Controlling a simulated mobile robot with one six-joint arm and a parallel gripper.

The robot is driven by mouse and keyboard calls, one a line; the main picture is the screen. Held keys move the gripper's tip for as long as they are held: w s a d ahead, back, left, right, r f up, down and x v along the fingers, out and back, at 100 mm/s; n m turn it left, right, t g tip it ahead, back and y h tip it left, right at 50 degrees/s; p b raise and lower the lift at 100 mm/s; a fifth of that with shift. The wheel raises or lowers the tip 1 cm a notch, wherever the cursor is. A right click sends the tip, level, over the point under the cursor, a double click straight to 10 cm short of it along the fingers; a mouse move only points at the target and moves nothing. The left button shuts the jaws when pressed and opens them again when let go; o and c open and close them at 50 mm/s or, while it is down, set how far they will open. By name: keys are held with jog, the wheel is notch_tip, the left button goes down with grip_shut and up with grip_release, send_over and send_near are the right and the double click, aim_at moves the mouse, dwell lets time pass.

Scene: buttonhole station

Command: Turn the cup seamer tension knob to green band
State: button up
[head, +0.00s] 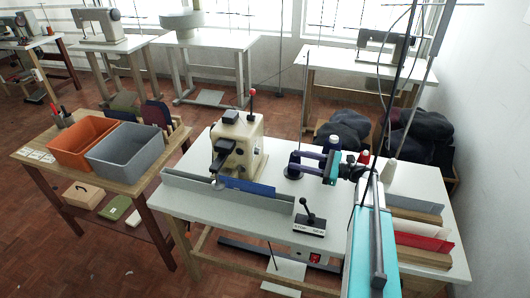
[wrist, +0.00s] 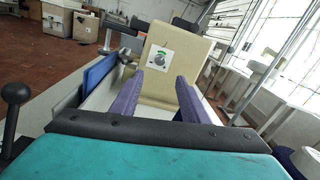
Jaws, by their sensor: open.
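The beige sewing machine (head: 240,150) stands on the white table; its body (wrist: 190,85) faces me in the wrist view. A white square plate (wrist: 149,66) on that face carries a small grey tension knob (wrist: 160,60) with a green band (wrist: 162,51) arched above it. The knob's exact pointer direction is too small to tell. In the head view the knob cannot be made out. My gripper (head: 294,163) is to the right of the machine, apart from it. Its two purple fingers (wrist: 158,80) are open and empty, spread either side below the plate.
A stop/sew lever box (head: 309,224) stands at the table's front, with a blue panel (head: 247,187) along the machine's front. Thread cones (head: 364,157) stand behind my gripper. An orange bin (head: 84,142) and a grey bin (head: 125,152) sit on the left table.

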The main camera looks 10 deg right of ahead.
aim_at(258, 151)
jog(key=shift+a, duration=0.1)
jog(key=p+x, duration=0.3)
jog(key=x, duration=1)
jog(key=shift+w+a, duration=0.2)
jog(key=shift+a, duration=0.05)
grip_shut()
